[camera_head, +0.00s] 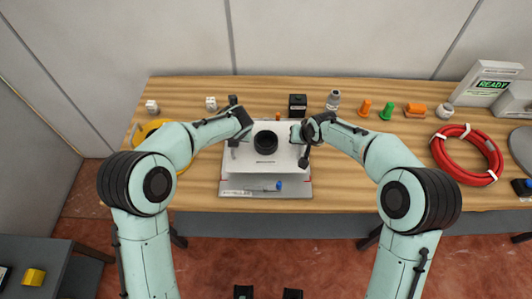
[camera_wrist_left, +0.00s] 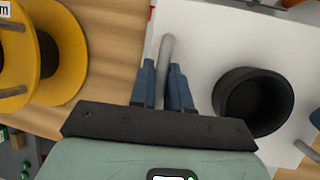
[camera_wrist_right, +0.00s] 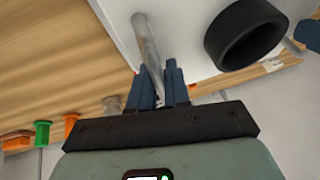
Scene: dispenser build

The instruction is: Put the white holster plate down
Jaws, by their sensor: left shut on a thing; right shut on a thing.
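The white holster plate (camera_head: 248,165) is level over the middle of the table, with a black ring (camera_head: 265,142) on its face. My left gripper (camera_head: 235,135) is shut on the grey bar handle (camera_wrist_left: 167,50) at the plate's left side. My right gripper (camera_head: 301,140) is shut on the matching handle (camera_wrist_right: 146,40) at its right side. The plate also shows in the left wrist view (camera_wrist_left: 205,45) and the right wrist view (camera_wrist_right: 185,40). It covers much of a grey board (camera_head: 232,192); I cannot tell whether it touches it.
A blue-tipped tool (camera_head: 278,186) lies at the board's front. A yellow spool (camera_head: 148,131) is left, a red cable coil (camera_head: 467,154) right. Behind stand a black block (camera_head: 297,105), a grey fitting (camera_head: 333,99), and orange (camera_head: 365,107) and green (camera_head: 387,110) pieces. Bare wood lies right.

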